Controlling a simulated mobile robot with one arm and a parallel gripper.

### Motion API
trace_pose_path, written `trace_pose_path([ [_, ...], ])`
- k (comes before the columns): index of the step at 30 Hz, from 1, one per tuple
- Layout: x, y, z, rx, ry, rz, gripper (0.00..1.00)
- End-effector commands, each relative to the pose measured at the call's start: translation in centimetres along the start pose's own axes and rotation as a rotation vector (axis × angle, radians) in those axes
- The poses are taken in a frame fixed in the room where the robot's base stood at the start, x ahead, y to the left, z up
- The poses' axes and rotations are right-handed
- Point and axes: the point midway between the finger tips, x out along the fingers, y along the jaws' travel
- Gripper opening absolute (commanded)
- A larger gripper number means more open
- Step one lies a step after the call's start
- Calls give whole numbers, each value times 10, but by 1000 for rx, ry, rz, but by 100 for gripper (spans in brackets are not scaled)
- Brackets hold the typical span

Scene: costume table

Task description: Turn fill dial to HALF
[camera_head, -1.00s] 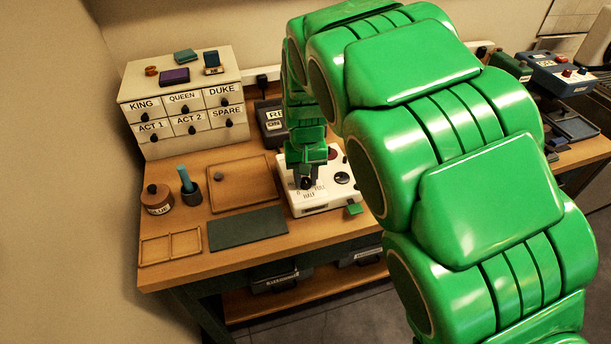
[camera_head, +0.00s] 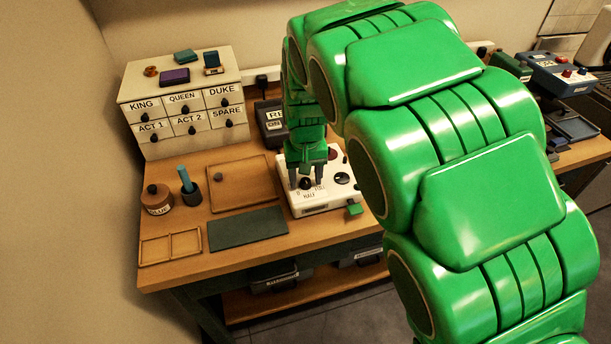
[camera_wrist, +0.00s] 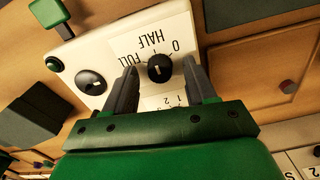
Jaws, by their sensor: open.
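The fill dial (camera_head: 305,183) is a small black knob on a white panel box (camera_head: 325,200). In the wrist view the fill dial (camera_wrist: 160,68) has a pale pointer mark, with 0, HALF and FULL printed around it. I cannot tell for sure which label the mark faces. My gripper (camera_head: 306,179) points down over the box, its two grey fingers on either side of the dial. In the wrist view my gripper (camera_wrist: 159,66) is open, with gaps between the dial and both fingers.
A second black dial (camera_head: 342,178) and a red button (camera_head: 333,154) are close by on the same box. A green tab (camera_head: 354,210) sticks out at its front.

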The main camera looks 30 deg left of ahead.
Motion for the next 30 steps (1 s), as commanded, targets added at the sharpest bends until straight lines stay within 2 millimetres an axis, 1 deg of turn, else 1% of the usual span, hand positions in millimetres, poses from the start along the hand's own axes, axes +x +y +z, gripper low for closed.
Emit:
trace_pose_path([
  [5, -14, 0, 0, 0, 1, 0, 56],
  [15, -63, 0, -1, 1, 2, 0, 56],
  [18, -72, 0, -1, 1, 2, 0, 56],
  [21, -76, 0, 0, 1, 1, 0, 56],
  [30, -76, 0, 0, 0, 0, 0, 56],
])
